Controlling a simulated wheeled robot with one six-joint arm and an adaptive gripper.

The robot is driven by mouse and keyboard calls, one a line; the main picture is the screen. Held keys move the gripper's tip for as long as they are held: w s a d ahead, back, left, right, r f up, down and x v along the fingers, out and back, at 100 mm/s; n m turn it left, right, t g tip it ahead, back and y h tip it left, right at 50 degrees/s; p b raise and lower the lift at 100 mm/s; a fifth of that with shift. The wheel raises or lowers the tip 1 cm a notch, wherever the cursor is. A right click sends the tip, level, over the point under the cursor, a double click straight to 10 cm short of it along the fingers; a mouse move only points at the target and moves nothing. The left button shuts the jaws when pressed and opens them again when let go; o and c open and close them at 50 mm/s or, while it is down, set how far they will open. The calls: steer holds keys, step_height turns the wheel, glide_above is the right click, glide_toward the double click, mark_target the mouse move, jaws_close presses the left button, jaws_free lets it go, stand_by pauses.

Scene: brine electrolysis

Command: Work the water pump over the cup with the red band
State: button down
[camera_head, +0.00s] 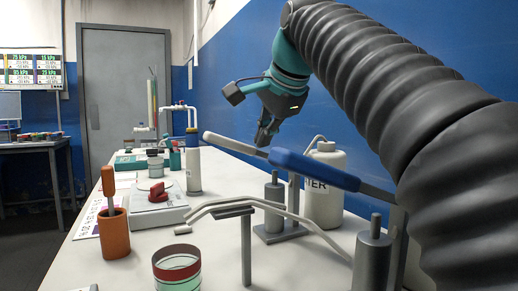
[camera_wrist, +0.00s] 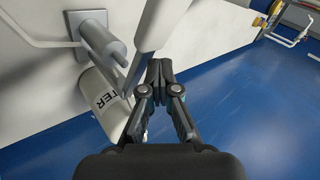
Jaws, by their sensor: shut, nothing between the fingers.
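The cup with the red band (camera_head: 177,262) stands at the table's near edge, its bottom cut off. Behind it is the white bottle (camera_head: 325,190), whose label reads "TER" in view; it also shows in the wrist view (camera_wrist: 109,106). A pump beside the bottle has a grey cylinder (camera_head: 274,192). A lever with a white grip (camera_head: 234,146) reaches left, partly behind a blue grip; the white grip crosses the top of the wrist view (camera_wrist: 155,25). My gripper (camera_head: 264,137) is shut and empty, close to the white grip; contact cannot be told.
A blue-gripped lever (camera_head: 310,168) and a nearer cylinder (camera_head: 372,255) stand at right. Bent pipes (camera_head: 250,203) cross toward the cup on a stand (camera_head: 246,250). An orange holder (camera_head: 114,233) and a scale (camera_head: 148,208) are at left. A blue wall is behind.

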mark_target(258, 152)
steer(key=shift+s+a+f+b, duration=0.15)
steer(key=shift+a+f+b, duration=0.2)
steer(key=shift+f+b, duration=0.45)
steer(key=shift+s+a+f+b, duration=0.1)
steer(key=shift+a+f+b, duration=0.3)
steer(key=shift+f, duration=0.6)
steer(key=shift+s+a+f+b, duration=0.15)
steer(key=shift+a+f+b, duration=0.1)
steer(key=shift+f+b, duration=0.6)
stand_by(2.8)
stand_by(0.3)
steer(key=shift+w+d+r+p, duration=0.1)
steer(key=shift+d+r+p, duration=0.05)
steer(key=shift+r+p, duration=0.6)
steer(key=shift+w+d+r+p, duration=0.15)
steer(key=shift+d+r+p, duration=0.2)
steer(key=shift+r+p, duration=0.6)
steer(key=shift+w+d+r+p, duration=0.15)
steer(key=shift+d+r+p, duration=0.25)
steer(key=shift+r+p, duration=0.55)
steer(key=shift+w+d+r+p, duration=0.15)
steer(key=shift+d+r+p, duration=0.2)
steer(key=shift+r+p, duration=0.55)
steer(key=shift+f+p, duration=0.15)
steer(key=shift+p, duration=0.15)
